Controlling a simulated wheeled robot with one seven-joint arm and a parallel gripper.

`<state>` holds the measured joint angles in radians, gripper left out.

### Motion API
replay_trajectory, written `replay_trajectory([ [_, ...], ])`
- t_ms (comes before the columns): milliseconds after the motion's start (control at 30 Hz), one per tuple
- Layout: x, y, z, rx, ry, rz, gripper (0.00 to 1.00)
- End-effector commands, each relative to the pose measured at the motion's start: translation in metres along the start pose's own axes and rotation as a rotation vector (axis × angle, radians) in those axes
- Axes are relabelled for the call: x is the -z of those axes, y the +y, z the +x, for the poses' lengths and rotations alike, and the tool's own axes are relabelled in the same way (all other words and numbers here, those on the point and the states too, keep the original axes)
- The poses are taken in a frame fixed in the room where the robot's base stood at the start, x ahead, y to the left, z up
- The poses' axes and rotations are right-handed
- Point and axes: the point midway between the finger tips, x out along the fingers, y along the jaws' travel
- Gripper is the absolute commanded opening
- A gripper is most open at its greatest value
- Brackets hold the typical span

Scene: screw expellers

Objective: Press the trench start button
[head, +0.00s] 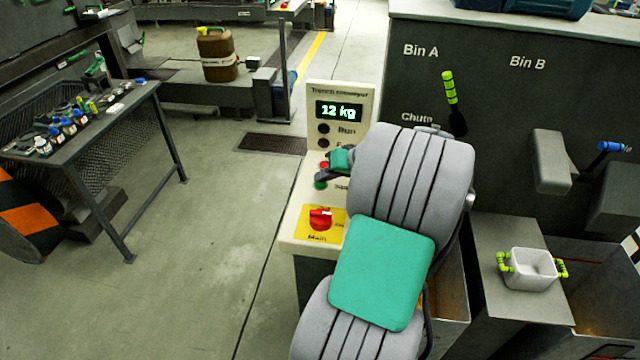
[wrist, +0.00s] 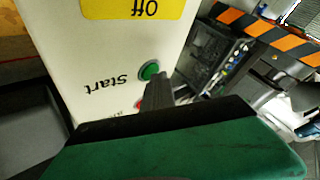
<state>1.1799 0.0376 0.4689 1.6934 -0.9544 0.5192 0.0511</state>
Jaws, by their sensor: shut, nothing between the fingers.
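The trench conveyor panel (head: 298,228) is a cream box with a display reading 12 kg. Its green start button (head: 320,185) sits low on the panel face. In the wrist view the green button (wrist: 149,70) stands beside the upside-down word Start. A red button (head: 323,165) sits just above it in the head view; in the wrist view the red button (wrist: 139,104) is partly hidden by my gripper. My gripper (head: 319,177) is shut and empty. Its fingertips (wrist: 158,82) are right by the green button's edge; I cannot tell whether they touch it.
A red main switch (head: 320,218) on a yellow plate is below the buttons. A dark cabinet (head: 500,100) marked Bin A and Bin B stands to the right, with a green-handled lever (head: 450,88). A white bin (head: 532,270) is at lower right. Open floor lies left.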

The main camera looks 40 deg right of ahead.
Motion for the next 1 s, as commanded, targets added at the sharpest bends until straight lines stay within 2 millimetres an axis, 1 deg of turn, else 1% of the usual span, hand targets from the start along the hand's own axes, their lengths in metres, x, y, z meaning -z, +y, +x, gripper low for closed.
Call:
replay_trajectory([
  [467, -0.002, 0.002, 0.003, 0.001, -0.002, 0.002, 0.0],
  [800, 0.007, -0.007, -0.01, 0.0, -0.001, 0.001, 0.0],
  [1000, 0.007, -0.007, -0.01, 0.0, -0.001, 0.001, 0.0],
])
